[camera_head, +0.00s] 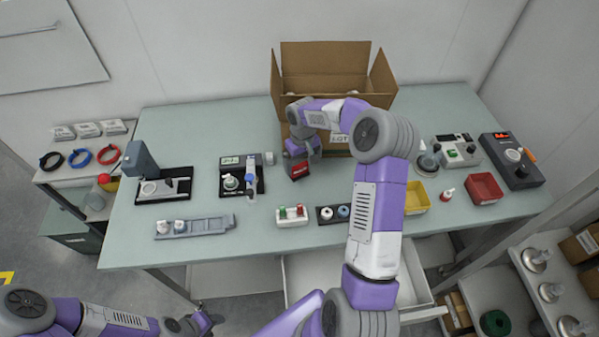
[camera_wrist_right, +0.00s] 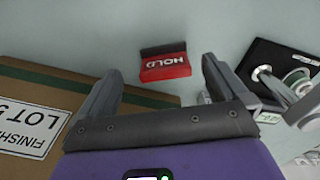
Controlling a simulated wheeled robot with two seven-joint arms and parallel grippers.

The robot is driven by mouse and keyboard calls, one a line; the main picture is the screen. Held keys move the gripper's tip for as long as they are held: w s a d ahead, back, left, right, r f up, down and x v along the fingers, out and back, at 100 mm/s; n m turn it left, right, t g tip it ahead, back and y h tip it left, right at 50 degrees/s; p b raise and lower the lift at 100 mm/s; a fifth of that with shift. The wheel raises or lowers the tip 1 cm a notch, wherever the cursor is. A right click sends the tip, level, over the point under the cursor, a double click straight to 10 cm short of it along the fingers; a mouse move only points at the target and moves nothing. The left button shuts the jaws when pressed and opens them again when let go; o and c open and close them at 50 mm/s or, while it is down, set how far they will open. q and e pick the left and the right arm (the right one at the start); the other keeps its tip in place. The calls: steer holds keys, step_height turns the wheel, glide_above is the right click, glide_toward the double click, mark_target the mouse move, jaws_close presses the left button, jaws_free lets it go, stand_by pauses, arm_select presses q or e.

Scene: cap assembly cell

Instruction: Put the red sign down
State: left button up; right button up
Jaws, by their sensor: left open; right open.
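The red sign (camera_head: 299,170) stands on the table in front of the cardboard box in the head view. In the right wrist view the red sign (camera_wrist_right: 166,66) reads "HOLD" and has a dark strip along one edge. My right gripper (camera_head: 303,152) is just above and beside the sign in the head view. In the right wrist view its two fingers (camera_wrist_right: 155,85) are spread apart with nothing between them, and the sign lies beyond the fingertips. My left gripper (camera_head: 205,322) is open and empty, low at the left, off the table's front edge.
The open cardboard box (camera_head: 325,75) stands behind my right gripper. A black fixture (camera_head: 241,178) is left of the sign. A red bin (camera_head: 484,188) and yellow bin (camera_head: 416,199) are at right.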

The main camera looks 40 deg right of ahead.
mark_target(300, 165)
steer(key=f, duration=0.2)
steer(key=w+f, duration=0.1)
steer(key=f, duration=0.1)
steer(key=shift+a+f, duration=0.2)
steer(key=shift+f, duration=0.1)
steer(key=c, duration=1.2)
steer(key=shift+r, duration=0.15)
